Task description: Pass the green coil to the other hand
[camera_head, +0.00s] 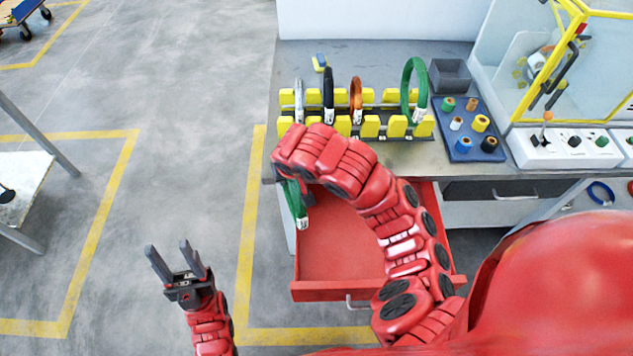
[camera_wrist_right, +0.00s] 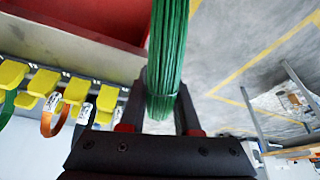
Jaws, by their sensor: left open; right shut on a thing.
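A green coil (camera_head: 294,200) hangs at the left front of the workbench, beside the open red drawer. My right gripper (camera_wrist_right: 160,105) is shut on this green coil (camera_wrist_right: 168,50), which stands upright between its fingers in the right wrist view. In the head view my right arm hides most of that gripper. My left gripper (camera_head: 177,262) is open and empty over the floor, to the left of and nearer than the held coil. A second green coil (camera_head: 421,85) stands in the yellow rack at its right end.
The yellow rack (camera_head: 370,126) on the bench also holds grey, black and orange coils. A blue tray (camera_head: 451,146) of small spools stands to its right. The open red drawer (camera_head: 335,240) juts out below.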

